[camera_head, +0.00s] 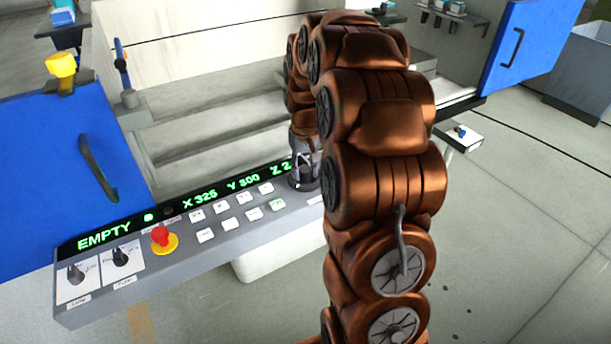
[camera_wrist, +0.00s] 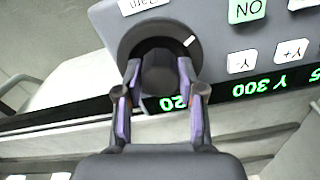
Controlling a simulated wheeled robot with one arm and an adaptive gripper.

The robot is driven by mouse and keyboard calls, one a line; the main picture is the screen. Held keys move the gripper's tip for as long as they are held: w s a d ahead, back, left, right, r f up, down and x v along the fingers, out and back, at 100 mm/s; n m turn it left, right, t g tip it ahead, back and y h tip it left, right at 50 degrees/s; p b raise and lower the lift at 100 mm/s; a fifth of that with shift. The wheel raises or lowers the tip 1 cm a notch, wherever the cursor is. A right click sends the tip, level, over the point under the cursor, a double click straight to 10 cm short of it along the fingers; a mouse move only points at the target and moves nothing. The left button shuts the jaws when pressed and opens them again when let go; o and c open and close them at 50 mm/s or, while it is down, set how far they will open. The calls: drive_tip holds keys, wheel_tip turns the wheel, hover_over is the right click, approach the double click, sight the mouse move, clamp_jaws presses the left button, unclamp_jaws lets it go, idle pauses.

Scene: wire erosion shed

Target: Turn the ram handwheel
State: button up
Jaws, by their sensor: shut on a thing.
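The ram handwheel (camera_wrist: 158,31) is a dark round wheel with a raised hub and a white index mark near its rim, set at the end of the grey control panel. In the wrist view, my gripper (camera_wrist: 158,74) has its two fingers on either side of the hub, shut on it. The white mark sits at the upper right of the wheel there. In the head view, my gripper (camera_head: 305,163) points down onto the wheel (camera_head: 302,185) at the panel's right end. My arm hides part of that end.
The control panel (camera_head: 230,238) has white buttons, a red stop button (camera_head: 160,236) and two lever switches at left. Its green display (camera_head: 105,236) reads EMPTY, X 325, Y 300. A blue door (camera_head: 70,160) stands at left and another blue panel (camera_head: 525,50) at back right.

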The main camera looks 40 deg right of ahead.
drive_tip(key=m+b, duration=0.2)
drive_tip(key=m, duration=0.4)
drive_tip(key=shift+f, duration=0.1)
drive_tip(key=m, duration=0.4)
drive_tip(key=shift+b, duration=0.35)
drive_tip(key=m, duration=0.3)
drive_tip(key=shift+m, duration=0.4)
drive_tip(key=m+p, duration=0.1)
drive_tip(key=m, duration=0.2)
drive_tip(key=shift+m, duration=0.3)
drive_tip(key=m+p, duration=0.2)
drive_tip(key=m, duration=0.1)
drive_tip(key=shift+r, duration=0.2)
drive_tip(key=m+p, duration=0.2)
drive_tip(key=m, duration=0.2)
drive_tip(key=shift+m, duration=0.4)
drive_tip(key=shift+m+p, duration=0.95)
drive_tip(key=shift+m, duration=0.35)
drive_tip(key=shift+f, duration=0.1)
